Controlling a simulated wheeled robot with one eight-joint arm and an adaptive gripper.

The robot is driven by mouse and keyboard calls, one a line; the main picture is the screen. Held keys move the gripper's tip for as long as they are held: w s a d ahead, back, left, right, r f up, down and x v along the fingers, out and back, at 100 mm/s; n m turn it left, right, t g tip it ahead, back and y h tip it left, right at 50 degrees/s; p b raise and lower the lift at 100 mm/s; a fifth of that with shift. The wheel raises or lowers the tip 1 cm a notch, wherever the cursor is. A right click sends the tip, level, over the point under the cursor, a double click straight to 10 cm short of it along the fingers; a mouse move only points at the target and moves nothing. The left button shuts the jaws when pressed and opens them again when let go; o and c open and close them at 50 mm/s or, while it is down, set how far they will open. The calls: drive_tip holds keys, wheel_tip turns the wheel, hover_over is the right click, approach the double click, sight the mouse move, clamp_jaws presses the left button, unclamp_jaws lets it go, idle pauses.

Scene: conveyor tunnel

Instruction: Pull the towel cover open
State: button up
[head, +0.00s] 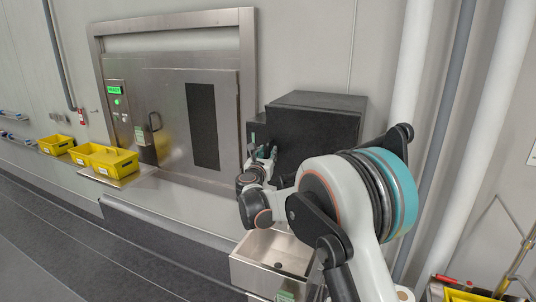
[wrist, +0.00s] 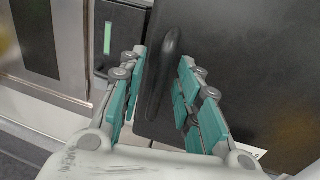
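The towel cover seems to be the dark front of a black box (head: 315,125) on the wall, right of the steel door. In the wrist view the dark cover (wrist: 225,40) fills the right half, with an upright black bar handle (wrist: 163,75) near its left edge. My gripper (wrist: 163,60) is open, with teal-padded fingers to the left and right of the handle in the picture. Gaps show on both sides, and I see no clear contact. In the head view my gripper (head: 262,156) is small, in front of the box's left side, and my arm hides the box's lower part.
A steel basin (head: 262,275) is below my arm. A steel door (head: 175,110) with a dark panel and a green-lit control plate is to the left. Yellow bins (head: 110,160) stand on a ledge farther left. Pipes (head: 412,60) run down the wall at right.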

drive_tip(key=shift+w+d, duration=0.15)
drive_tip(key=shift+w, duration=0.45)
clamp_jaws()
drive_tip(key=shift+s, duration=0.15)
